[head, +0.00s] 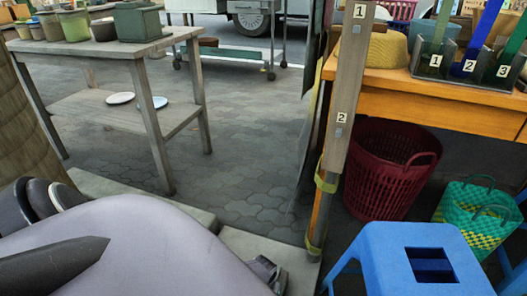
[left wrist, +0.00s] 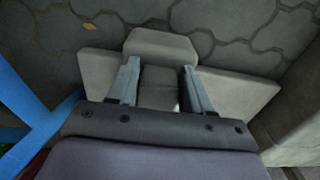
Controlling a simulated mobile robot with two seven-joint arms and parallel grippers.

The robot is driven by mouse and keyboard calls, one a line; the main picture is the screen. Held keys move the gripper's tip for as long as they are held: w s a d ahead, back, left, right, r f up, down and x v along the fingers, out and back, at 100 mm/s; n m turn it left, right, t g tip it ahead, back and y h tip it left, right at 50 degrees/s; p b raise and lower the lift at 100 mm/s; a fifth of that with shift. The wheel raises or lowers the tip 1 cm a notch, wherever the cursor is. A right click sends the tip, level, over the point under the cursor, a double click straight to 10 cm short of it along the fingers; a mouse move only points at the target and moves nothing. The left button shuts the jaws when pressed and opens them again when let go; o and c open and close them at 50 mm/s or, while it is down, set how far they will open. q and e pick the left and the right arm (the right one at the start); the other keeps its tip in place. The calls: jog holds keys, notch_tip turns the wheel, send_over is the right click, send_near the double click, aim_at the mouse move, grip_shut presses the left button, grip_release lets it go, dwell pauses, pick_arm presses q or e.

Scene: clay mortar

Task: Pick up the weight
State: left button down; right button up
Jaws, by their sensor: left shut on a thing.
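In the left wrist view my left gripper (left wrist: 161,84) points down, with one finger on each side of a grey block (left wrist: 160,88). This block appears to be the weight, and the fingers are shut on it. A wider pale grey block part (left wrist: 160,44) shows just beyond the fingertips; I cannot tell whether it is one piece with the block. In the head view the left gripper (head: 268,272) shows at the lower middle, mostly behind my own arm, and the held block is hidden there. My right gripper is in neither view.
Pale concrete slabs (head: 240,243) lie on the paving near the left gripper. A wooden post (head: 345,95) stands just right of it. A blue stool (head: 400,250), a dark red basket (head: 385,175) and a green woven bag (head: 475,212) are at right. A grey table (head: 150,48) stands at left.

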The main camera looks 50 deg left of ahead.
pick_arm(q)
jog(key=shift+c, duration=2)
grip_release()
jog(key=shift+s, duration=0.15)
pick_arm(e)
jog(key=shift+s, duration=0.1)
pick_arm(q)
jog(key=shift+r+p, duration=1.65)
jog(key=shift+r, duration=0.05)
notch_tip(320, 180, up, 3)
jog(key=p, duration=0.2)
jog(key=shift+p, duration=0.35)
jog(key=shift+r+p, duration=0.3)
jog(key=shift+r, duration=0.05)
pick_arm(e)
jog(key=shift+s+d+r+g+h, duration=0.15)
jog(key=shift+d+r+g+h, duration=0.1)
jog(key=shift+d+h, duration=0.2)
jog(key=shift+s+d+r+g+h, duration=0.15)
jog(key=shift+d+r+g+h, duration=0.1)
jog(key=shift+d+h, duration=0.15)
